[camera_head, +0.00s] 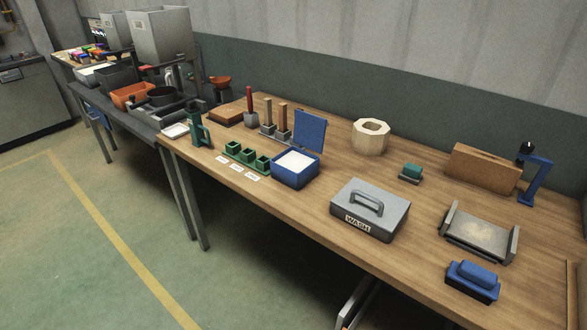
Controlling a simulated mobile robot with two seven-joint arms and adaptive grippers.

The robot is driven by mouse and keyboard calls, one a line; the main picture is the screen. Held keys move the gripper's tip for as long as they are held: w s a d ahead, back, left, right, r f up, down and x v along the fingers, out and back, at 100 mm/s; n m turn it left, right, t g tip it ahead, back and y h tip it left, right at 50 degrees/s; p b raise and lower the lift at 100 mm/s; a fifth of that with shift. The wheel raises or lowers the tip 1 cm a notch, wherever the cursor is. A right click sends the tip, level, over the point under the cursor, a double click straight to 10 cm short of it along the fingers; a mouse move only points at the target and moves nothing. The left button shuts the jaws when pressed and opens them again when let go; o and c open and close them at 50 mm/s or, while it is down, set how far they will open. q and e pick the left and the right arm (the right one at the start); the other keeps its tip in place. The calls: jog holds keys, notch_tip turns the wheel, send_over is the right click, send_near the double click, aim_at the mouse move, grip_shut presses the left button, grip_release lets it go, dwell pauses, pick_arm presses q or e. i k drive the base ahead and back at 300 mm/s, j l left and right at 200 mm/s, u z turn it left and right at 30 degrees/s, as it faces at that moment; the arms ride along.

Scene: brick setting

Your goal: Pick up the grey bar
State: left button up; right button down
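I cannot pick out a grey bar with certainty. A narrow grey upright piece (267,116) stands near the back of the wooden table, beside brown-topped upright pieces (283,115) on a grey base. It is too small to tell whether it is a bar. A grey box marked WASH (370,212) with a grey handle on its lid sits near the front edge. Neither of my grippers is in view.
A blue open box with white contents (295,170), green cups (248,155), a pale octagonal block (370,136), a grey tray with raised ends (480,232) and a blue block (473,279) stand on the table. Bare wood shows between them.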

aim_at(267, 105)
jog(key=i+j+z, duration=0.15)
jog(key=j, duration=0.2)
jog(key=i+j+z, duration=0.1)
jog(key=j, duration=0.25)
jog(key=i+j+z, duration=0.15)
jog(key=j, duration=0.2)
jog(key=i+j+z, duration=0.15)
jog(key=j, duration=0.2)
